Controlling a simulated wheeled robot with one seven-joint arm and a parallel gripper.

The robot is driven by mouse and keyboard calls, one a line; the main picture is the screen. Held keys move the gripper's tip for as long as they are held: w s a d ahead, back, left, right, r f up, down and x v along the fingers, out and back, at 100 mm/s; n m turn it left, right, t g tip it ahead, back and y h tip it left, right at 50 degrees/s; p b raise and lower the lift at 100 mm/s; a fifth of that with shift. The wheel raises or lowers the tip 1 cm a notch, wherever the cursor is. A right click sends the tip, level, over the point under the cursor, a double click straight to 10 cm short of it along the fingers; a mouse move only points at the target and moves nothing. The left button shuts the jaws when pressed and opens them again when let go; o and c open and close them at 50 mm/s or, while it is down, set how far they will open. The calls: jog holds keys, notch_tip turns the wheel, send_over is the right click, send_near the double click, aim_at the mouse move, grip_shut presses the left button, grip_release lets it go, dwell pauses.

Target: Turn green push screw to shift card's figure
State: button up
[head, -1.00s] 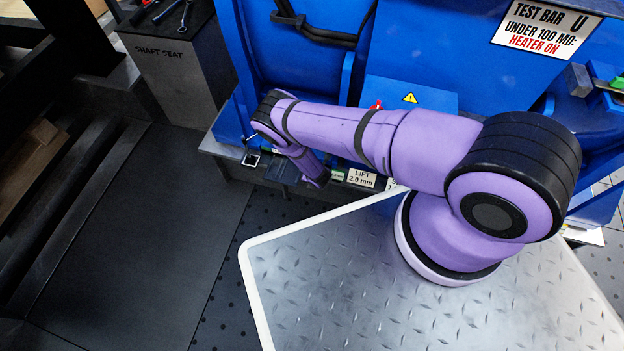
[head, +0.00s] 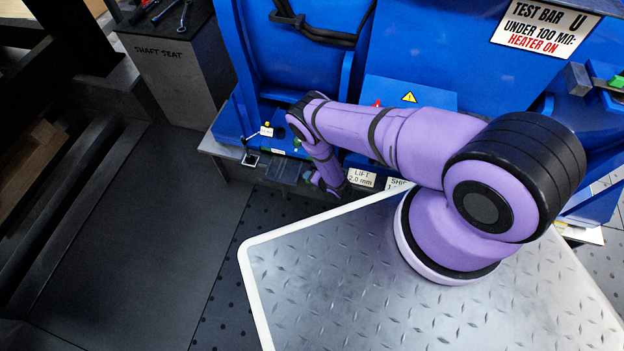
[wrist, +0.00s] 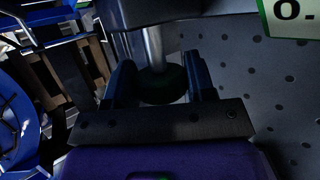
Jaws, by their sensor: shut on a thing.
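The green push screw shows in the wrist view as a dark green round head (wrist: 163,84) on a bright metal shaft. My gripper (wrist: 160,92) is shut on this head, with one dark finger on each side of it. In the head view my wrist is low at the front of the blue machine, and the fingers and screw are hidden there. A white card reading "SHI" (head: 398,184) is partly covered by my arm, and its figure is mostly hidden. A green-edged card (wrist: 291,14) in the wrist view shows "0.", cut off by the frame.
A "LIFT 2.0 mm" card (head: 361,177) is beside my wrist on the machine's front edge. The blue machine (head: 420,50) rises behind. A grey "SHAFT SEAT" block (head: 168,65) stands at the left. The dark floor (head: 150,230) at left is clear.

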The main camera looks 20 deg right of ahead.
dwell(0.4)
jog(key=o, duration=0.9)
jog(key=shift+o, duration=0.2)
jog(key=v, duration=1)
jog(key=shift+s+d+r, duration=0.15)
jog(key=shift+s+d, duration=0.05)
jog(key=shift+s, duration=0.15)
